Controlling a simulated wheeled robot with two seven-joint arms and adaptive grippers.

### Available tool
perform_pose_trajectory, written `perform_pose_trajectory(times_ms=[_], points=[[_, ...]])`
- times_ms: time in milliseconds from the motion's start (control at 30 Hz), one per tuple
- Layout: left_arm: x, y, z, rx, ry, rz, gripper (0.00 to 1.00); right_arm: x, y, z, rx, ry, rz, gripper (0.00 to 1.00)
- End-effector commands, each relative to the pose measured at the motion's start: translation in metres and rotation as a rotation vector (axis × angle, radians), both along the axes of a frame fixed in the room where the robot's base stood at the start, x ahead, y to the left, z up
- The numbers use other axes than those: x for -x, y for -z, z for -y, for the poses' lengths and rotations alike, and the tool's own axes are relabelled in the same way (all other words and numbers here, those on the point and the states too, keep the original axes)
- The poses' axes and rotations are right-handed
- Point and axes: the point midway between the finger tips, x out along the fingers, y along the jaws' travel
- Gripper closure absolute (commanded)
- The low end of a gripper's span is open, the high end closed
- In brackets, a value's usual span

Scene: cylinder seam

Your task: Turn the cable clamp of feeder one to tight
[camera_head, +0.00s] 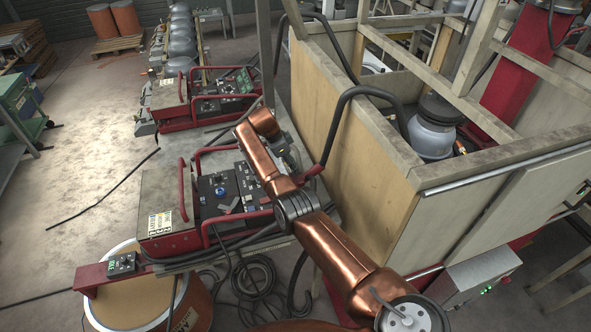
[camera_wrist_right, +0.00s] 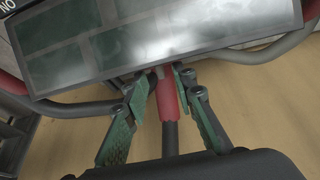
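Two red wire feeders show in the head view, a near one (camera_head: 190,238) and a far one (camera_head: 172,103). I cannot tell by a label which is feeder one. My right gripper (camera_head: 289,156) is at the right end of the near feeder, partly hidden by my copper arm. In the right wrist view, my right gripper (camera_wrist_right: 160,82) has its green fingers on either side of a red bar with a dark end (camera_wrist_right: 168,100). The fingers are apart, with no firm hold visible. I cannot tell whether this bar is the cable clamp. My left gripper is out of view.
A thick black cable (camera_head: 335,128) arches from the near feeder over the wooden booth wall (camera_head: 375,185), close to my right arm. A drum (camera_head: 140,305) with a control box (camera_head: 123,263) stands at front left. Coiled cables (camera_head: 258,285) lie below. Floor (camera_head: 90,165) at left is mostly clear.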

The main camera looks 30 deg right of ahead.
Motion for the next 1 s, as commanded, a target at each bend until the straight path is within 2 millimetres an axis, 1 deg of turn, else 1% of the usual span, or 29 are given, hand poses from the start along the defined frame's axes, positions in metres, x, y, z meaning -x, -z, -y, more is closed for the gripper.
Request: perform_pose_trajectory(times_ms=[33, 200, 300, 400, 500, 600, 1000], points=[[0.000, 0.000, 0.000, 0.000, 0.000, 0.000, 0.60, -0.002, -0.012, -0.005, 0.000, -0.002, 0.004, 0.75], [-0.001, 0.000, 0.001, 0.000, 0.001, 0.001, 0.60, -0.006, -0.046, -0.018, 0.000, -0.002, 0.004, 0.75], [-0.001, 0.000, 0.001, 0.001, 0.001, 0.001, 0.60, -0.007, -0.062, -0.025, 0.000, -0.001, 0.003, 0.75], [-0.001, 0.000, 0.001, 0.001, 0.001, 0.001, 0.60, -0.008, -0.075, -0.030, -0.001, 0.000, 0.001, 0.75], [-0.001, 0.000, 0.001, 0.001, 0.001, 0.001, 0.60, -0.009, -0.082, -0.033, -0.001, 0.000, 0.000, 0.75], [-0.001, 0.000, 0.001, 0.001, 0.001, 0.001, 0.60, -0.009, -0.086, -0.034, 0.000, 0.000, -0.001, 0.75], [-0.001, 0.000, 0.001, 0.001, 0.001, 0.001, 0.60, -0.009, -0.087, -0.035, 0.000, 0.000, 0.000, 0.75]])
